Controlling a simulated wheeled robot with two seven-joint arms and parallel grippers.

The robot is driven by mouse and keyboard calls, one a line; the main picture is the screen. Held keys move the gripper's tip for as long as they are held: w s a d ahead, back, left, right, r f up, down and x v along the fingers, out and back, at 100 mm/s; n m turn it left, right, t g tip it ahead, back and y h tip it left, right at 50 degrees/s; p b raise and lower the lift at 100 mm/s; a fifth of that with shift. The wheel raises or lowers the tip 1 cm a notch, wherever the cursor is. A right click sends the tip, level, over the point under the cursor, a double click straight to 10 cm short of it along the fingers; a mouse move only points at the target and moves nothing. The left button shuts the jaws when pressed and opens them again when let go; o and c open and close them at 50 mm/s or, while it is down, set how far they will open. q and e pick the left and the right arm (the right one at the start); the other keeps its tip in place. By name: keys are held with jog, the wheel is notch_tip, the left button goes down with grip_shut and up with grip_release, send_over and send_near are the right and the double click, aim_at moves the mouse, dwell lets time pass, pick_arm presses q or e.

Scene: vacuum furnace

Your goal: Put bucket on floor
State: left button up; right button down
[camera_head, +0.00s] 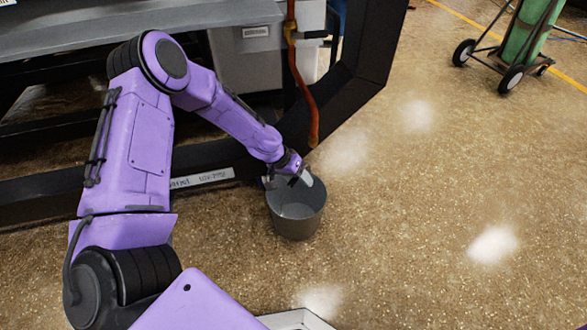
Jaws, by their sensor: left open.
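The grey metal bucket (297,222) is upright, and its base appears to be on the brown speckled floor (430,220), beside the black frame. My left arm comes in from the left, and my left gripper (300,181) is at the bucket's far rim, pointing down toward its opening. The gripper is open. The small size of the fingers hides whether they touch the rim. The bucket's handle cannot be made out. My right gripper is not in view.
A black metal frame (345,100) with a dark beam runs behind the bucket. A reddish-brown hose (301,80) hangs above it. A grey table (140,22) is at upper left. A wheeled cart with a green cylinder (527,35) stands at upper right. The floor to the right is clear.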

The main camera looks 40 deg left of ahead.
pick_arm(q)
jog(key=p+v, duration=0.6)
jog(key=v, duration=0.6)
jog(key=s+d+f+n+g+y, duration=0.1)
jog(key=s+d+f+n+y, duration=0.3)
jog(key=s+f, duration=0.9)
jog(key=s+d+f+n+y, duration=0.1)
jog(key=s+d+y, duration=0.1)
jog(key=s, duration=1.2)
jog(key=shift+s+y, duration=0.2)
jog(key=shift+y, duration=0.6)
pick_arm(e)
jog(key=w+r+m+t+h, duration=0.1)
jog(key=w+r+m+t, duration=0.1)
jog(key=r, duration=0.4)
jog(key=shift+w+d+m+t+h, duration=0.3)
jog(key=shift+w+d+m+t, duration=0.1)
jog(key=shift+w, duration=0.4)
